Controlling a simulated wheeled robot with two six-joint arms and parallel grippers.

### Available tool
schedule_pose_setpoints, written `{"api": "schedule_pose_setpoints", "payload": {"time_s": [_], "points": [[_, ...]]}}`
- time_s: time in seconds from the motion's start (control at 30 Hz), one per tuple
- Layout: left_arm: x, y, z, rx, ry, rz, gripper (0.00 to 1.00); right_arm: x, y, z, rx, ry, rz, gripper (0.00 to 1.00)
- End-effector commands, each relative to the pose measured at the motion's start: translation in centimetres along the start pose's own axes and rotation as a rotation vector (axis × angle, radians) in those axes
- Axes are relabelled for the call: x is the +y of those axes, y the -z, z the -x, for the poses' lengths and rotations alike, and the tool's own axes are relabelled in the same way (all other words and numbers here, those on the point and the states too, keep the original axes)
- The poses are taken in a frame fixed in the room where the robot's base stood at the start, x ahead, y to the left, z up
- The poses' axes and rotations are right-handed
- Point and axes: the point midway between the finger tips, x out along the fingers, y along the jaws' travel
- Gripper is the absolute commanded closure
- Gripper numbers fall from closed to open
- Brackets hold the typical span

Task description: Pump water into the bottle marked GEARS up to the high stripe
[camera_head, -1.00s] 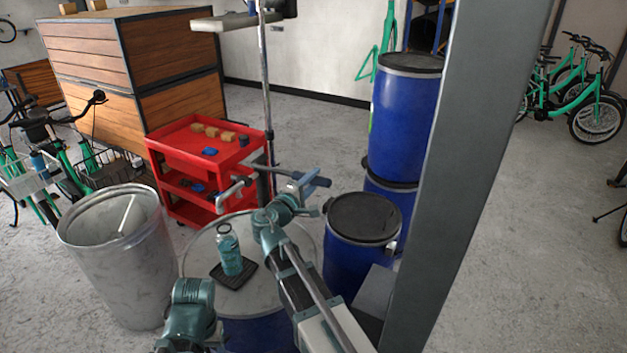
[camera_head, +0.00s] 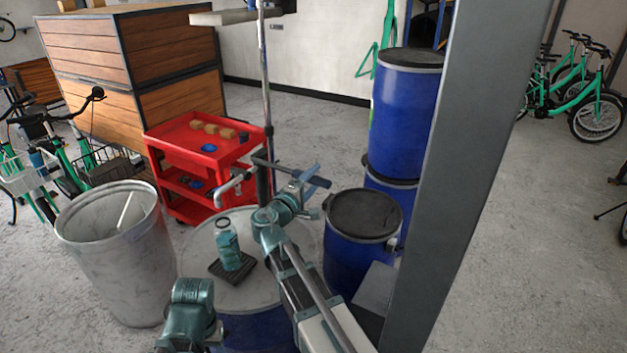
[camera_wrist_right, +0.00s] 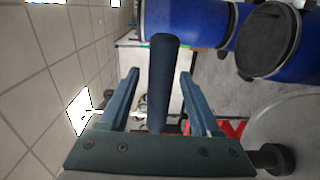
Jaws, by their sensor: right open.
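A clear bottle with a teal lower part (camera_head: 228,248) stands upright on a black drip tray (camera_head: 222,273) on a pale drum top (camera_head: 268,291). Its marking and stripes are too small to read, and I cannot tell the water level. A grey pump spout (camera_head: 229,188) is above and near the bottle. The pump lever ends in a dark blue handle (camera_head: 321,182). My right gripper (camera_head: 305,180) is open at that handle; in the right wrist view the handle (camera_wrist_right: 163,80) lies between the two spread fingers (camera_wrist_right: 152,92). My left gripper is not in view.
A grey bin (camera_head: 118,250) stands left of the drum. A red cart (camera_head: 190,150) with small blocks is behind. Blue barrels (camera_head: 405,120) stand to the right, beside a grey post (camera_head: 470,170). Green bikes are at both sides. Open floor lies behind the drum.

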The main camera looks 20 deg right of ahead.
Motion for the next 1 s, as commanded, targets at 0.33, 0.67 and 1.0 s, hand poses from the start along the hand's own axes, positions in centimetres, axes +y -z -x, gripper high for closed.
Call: {"api": "schedule_pose_setpoints", "payload": {"time_s": [0.33, 0.67, 1.0], "points": [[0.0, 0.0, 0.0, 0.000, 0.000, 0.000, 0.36, 0.0, -0.1, 3.4, 0.005, 0.000, 0.000, 0.36], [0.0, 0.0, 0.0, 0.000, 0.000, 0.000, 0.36, 0.0, 0.0, 10.3, 0.004, 0.000, 0.000, 0.36], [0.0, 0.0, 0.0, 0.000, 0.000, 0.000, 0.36, 0.0, 0.0, 13.7, 0.000, 0.000, 0.000, 0.36]]}}
